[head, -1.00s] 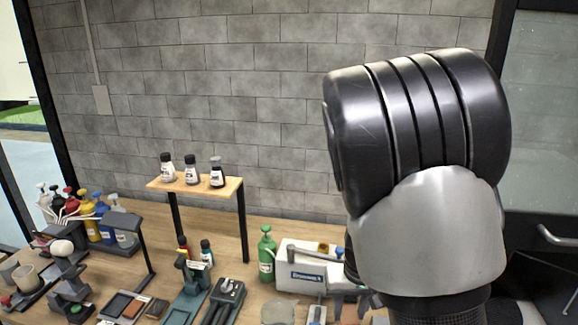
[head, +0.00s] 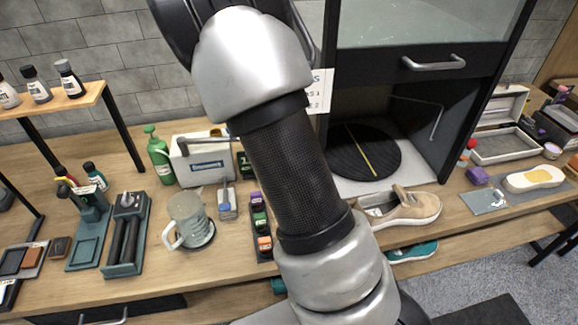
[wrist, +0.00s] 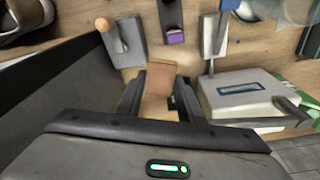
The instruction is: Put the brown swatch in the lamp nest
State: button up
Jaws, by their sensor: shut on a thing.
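The brown swatch (wrist: 160,78) is a small flat brown piece in the wrist view. It stands between the fingertips of my gripper (wrist: 159,92), which is shut on it. The wrist view looks down past the swatch at the wooden bench. In the head view my arm crosses the middle, and my gripper is outside the picture. Other brown and dark swatches (head: 34,256) lie in and beside a flat tray at the left. A thin dark stand shows partly at the left edge. I cannot make out which place is the lamp nest.
A white labelled box (head: 203,158), a green bottle (head: 157,155), a glass jug (head: 186,220) and a tan sneaker (head: 400,209) stand on the bench. A small raised shelf (head: 50,112) holds dark-capped bottles. A dark cabinet with a round turntable (head: 363,152) stands behind the sneaker.

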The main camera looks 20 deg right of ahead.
jog(key=w+d+f+m+b, duration=0.2)
jog(key=w+d+m+b, duration=0.1)
jog(key=w+d+m, duration=0.25)
jog(key=shift+h, duration=0.3)
jog(key=f, duration=1)
jog(key=shift+d, duration=0.2)
jog(key=shift+f, duration=0.15)
jog(key=o, duration=1.1)
